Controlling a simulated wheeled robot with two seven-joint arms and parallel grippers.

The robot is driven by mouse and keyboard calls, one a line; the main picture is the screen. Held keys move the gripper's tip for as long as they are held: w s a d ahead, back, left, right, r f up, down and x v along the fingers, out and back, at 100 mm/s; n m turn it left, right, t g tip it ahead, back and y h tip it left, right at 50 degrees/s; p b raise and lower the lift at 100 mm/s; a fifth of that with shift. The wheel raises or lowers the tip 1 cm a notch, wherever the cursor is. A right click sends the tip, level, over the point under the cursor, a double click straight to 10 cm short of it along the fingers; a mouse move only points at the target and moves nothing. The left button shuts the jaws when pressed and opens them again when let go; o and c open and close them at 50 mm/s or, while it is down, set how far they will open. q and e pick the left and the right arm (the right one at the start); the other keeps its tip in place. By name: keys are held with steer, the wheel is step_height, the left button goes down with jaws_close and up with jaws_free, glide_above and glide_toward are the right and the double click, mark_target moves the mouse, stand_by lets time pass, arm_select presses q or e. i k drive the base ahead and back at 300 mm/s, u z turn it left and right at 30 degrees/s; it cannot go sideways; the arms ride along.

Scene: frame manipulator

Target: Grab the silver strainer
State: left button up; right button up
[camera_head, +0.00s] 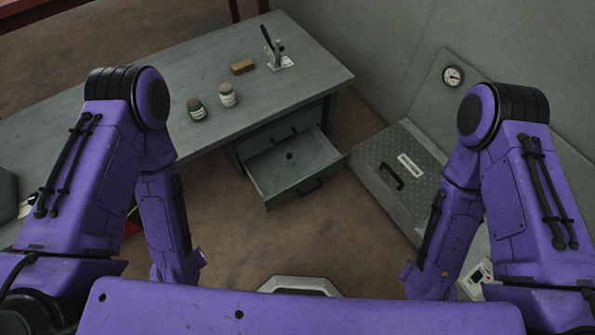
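I cannot make out a silver strainer clearly in the head view. A small dark object (290,158) is in the open drawer (306,188) of the grey desk, too small to identify. A small stand (281,62) with dark, upright tools and pale or clear parts is at the back of the desk top. My two purple arms come in from the left and right and bend down towards the bottom of the view. Neither gripper shows; the arm ends are hidden behind my own body or below the frame.
The grey desk (170,115) holds a green jar (196,109), a pale jar (227,95) and a brown block (243,67). The drawer juts out over the brown floor (240,240). A grey chest (399,170) with a handle stands right, near a round gauge (453,76).

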mark_target(289, 159)
steer(key=z, duration=2.05)
steer(key=k, duration=0.95)
steer(key=u, duration=1)
steer(key=i, duration=0.5)
